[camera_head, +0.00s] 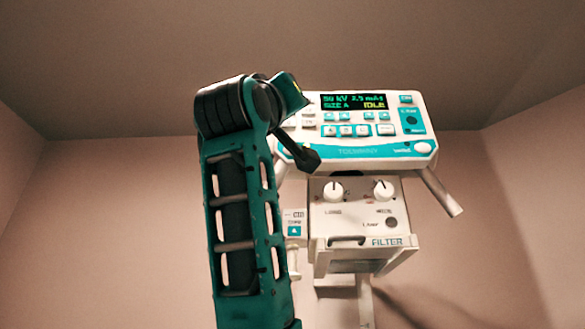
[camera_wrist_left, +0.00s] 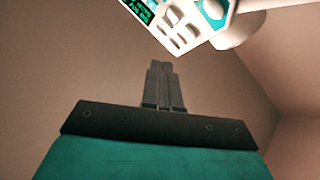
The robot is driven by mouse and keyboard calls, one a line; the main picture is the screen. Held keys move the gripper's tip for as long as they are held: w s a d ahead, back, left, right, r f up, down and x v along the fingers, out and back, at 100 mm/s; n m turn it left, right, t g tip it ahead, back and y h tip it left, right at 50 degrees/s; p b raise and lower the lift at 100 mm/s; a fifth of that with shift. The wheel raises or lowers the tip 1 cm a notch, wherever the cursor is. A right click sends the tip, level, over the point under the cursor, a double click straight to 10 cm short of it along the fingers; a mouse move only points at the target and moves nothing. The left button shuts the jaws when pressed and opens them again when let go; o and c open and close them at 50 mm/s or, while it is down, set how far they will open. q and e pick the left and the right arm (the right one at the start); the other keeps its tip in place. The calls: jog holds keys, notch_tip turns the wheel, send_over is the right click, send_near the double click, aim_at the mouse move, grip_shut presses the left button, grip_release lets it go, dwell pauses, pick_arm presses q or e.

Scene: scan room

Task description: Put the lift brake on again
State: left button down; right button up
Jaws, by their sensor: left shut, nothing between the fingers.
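A white and teal control panel (camera_head: 358,152) faces me, its display reading 50 kV, 2.5 mAs, SIZE A and IDLE. Several buttons sit below the display. A teal block with a dark round button (camera_head: 411,120) is at its right. No legible label names the lift brake, so I cannot tell which control it is. In the left wrist view my left gripper (camera_wrist_left: 163,70) is shut and empty, apart from the panel (camera_wrist_left: 185,22) in the picture.
Below the panel hangs a filter box (camera_head: 363,207) with two white knobs and a dark button. A small labelled box with a teal arrow button (camera_head: 294,230) is partly behind my arm. Free room lies to the right.

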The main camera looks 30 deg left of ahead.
pick_arm(q)
jog(key=w+a+p, duration=0.1)
jog(key=w+a, duration=0.3)
jog(key=w, duration=0.3)
jog(key=shift+w+a+p, duration=0.3)
jog(key=shift+w+a, duration=0.05)
dwell(1.9)
jog(key=shift+w+a, duration=0.2)
jog(key=shift+w, duration=0.15)
jog(key=shift+w+a, duration=0.2)
jog(key=shift+w, duration=0.1)
dwell(0.6)
dwell(0.4)
jog(key=shift+s+d+b, duration=0.3)
jog(key=shift+s+d, duration=0.1)
jog(key=shift+s, duration=0.25)
jog(key=shift+s, duration=0.1)
